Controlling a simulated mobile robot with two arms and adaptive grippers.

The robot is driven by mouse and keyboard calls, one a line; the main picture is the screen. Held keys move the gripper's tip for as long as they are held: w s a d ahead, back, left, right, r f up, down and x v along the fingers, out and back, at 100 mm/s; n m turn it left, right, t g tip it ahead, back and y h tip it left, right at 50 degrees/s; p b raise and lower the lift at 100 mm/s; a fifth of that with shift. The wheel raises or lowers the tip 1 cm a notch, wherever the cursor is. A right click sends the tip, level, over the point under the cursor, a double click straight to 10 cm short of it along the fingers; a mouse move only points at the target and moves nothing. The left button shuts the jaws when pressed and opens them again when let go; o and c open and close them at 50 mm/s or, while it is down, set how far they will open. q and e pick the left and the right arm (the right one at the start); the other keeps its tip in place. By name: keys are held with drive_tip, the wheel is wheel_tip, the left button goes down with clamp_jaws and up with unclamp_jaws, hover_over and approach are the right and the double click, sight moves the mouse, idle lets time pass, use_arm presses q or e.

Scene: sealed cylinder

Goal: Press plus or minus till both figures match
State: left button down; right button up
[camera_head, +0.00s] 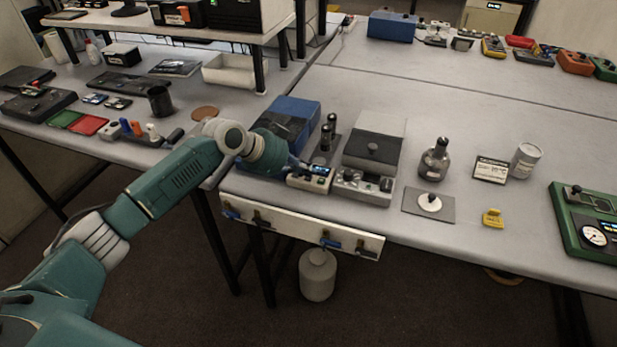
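My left arm reaches in from the left, and its gripper (302,168) is at a small white device with a lit display (319,173). The fingertips are dark and too small to show whether they are open or shut, or whether they touch the device. The display figures and any plus or minus keys are too small to read. A dark card with light print (491,169) stands to the right by a white can (525,160); its text is not fully readable. My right gripper is not in view.
A grey block-heater-like unit (374,155) stands just right of the small device. A blue box (290,115) and dark cylinders (327,134) are behind the gripper. A dark flask (435,160) and a yellow block (493,217) stand farther right.

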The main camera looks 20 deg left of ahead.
sight(306, 178)
use_arm(q)
drive_tip(key=shift+f, duration=0.3)
drive_tip(key=shift+r, duration=0.15)
idle(0.3)
drive_tip(key=shift+r+p, duration=0.55)
drive_tip(key=shift+r, duration=0.1)
drive_tip(key=shift+r, duration=0.15)
drive_tip(key=shift+r+p, duration=1.95)
drive_tip(key=shift+r, duration=0.45)
wheel_tip(306, 178, up, 4)
drive_tip(key=p, duration=0.5)
drive_tip(key=shift+f, duration=0.1)
drive_tip(key=shift+f, duration=0.2)
